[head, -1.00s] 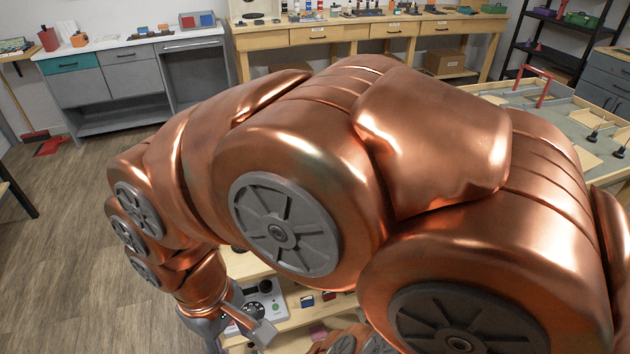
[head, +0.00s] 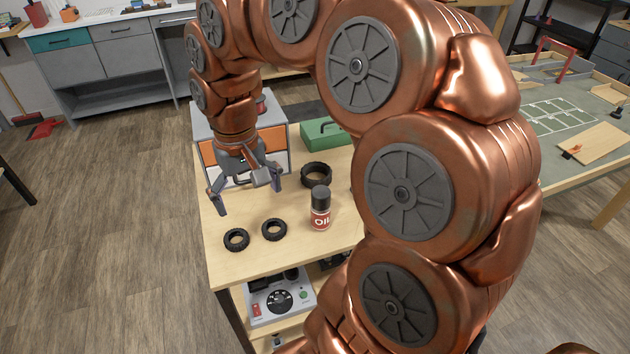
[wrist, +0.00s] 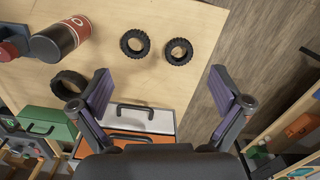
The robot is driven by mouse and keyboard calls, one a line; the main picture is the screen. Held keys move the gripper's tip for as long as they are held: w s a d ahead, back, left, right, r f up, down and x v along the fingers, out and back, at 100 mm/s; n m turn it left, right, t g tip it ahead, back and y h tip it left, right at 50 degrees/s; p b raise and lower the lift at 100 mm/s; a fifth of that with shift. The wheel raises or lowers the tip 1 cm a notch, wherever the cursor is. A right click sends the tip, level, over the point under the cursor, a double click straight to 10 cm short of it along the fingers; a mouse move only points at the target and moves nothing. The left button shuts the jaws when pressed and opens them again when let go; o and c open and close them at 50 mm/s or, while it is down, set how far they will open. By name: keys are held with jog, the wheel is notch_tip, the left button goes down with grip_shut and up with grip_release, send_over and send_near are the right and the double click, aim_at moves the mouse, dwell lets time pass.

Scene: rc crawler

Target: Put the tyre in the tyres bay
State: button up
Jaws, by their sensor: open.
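Two small black tyres lie flat on the wooden bench, a left one (head: 236,248) and a right one (head: 274,238). Both show in the wrist view, one (wrist: 123,45) beside the other (wrist: 167,50). A larger black ring, like a wider tyre (head: 328,176), lies farther back; it shows at left in the wrist view (wrist: 56,83). My gripper (head: 248,190) is open and empty above the bench, behind the small tyres and in front of the drawer unit. In the wrist view its fingers (wrist: 162,82) are wide apart, with no tyre between them. I cannot identify the tyres bay.
A dark-capped oil bottle (head: 320,212) stands right of the small tyres. A drawer unit (head: 274,160) with orange and white fronts and a green box (head: 322,134) stand at the back. A control box (head: 283,298) sits on the lower shelf. The bench's front left is clear.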

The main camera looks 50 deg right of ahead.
jog(key=w+d+f+m+b, duration=0.2)
jog(key=w+d+m, duration=0.3)
jog(key=d, duration=0.7)
jog(key=m+b, duration=0.2)
send_near(316, 170)
jog(key=s+a, duration=0.2)
jog(key=shift+t, duration=0.3)
jog(key=shift+s+a+f+p, duration=0.1)
jog(key=shift+f+p, duration=0.3)
jog(key=shift+f, duration=1.5)
jog(key=shift+s+a+f+p, duration=0.1)
jog(key=shift+f+p, duration=0.25)
jog(key=shift+f, duration=1.55)
jog(key=c, duration=1)
